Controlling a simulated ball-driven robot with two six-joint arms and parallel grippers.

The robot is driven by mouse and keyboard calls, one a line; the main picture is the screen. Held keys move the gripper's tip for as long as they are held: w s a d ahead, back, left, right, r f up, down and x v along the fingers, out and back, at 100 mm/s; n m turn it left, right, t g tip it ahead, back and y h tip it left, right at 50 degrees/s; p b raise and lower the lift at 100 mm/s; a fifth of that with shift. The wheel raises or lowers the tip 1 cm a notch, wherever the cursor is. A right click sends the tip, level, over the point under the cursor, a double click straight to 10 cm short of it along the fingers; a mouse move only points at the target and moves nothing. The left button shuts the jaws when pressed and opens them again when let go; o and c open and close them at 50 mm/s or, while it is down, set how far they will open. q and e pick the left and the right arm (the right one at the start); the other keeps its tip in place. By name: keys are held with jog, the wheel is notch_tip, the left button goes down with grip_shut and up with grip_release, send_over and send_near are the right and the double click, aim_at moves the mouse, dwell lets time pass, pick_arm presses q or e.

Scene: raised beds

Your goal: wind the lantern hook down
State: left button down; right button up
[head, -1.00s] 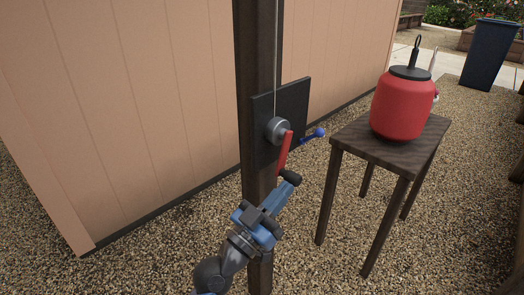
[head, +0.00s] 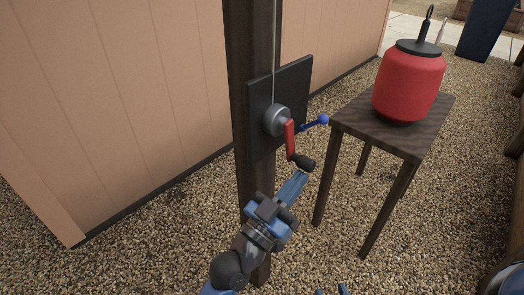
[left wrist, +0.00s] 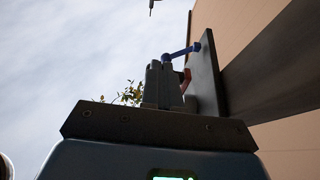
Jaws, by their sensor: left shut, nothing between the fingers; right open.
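The winch drum (head: 277,120), grey and round, sits on a dark plate (head: 294,82) on the post. A thin cable (head: 274,40) runs up from it. Its red crank arm (head: 290,139) hangs down to a black knob (head: 304,162). A blue ball-ended lever (head: 318,121) sticks out to the right and shows in the left wrist view (left wrist: 180,53). My left gripper (head: 302,174) is shut and empty, its tips just below the knob; contact is unclear. My right gripper (head: 331,291) is open, only its tips showing. A small dark thing (left wrist: 151,5), possibly the hook, hangs overhead.
A red lantern (head: 408,85) with a black top stands on a dark wooden table (head: 376,130) right of the post (head: 252,45). A tan panelled wall (head: 120,90) is behind. Gravel (head: 150,250) covers the ground. A dark bin (head: 486,35) is at the far right.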

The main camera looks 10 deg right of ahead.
aim_at(311, 170)
pick_arm(q)
jog(key=w+d, duration=0.2)
jog(key=w+d+b, duration=0.1)
jog(key=d, duration=0.1)
jog(key=shift+d+r, duration=0.1)
jog(key=shift+r, duration=0.1)
dwell(1.4)
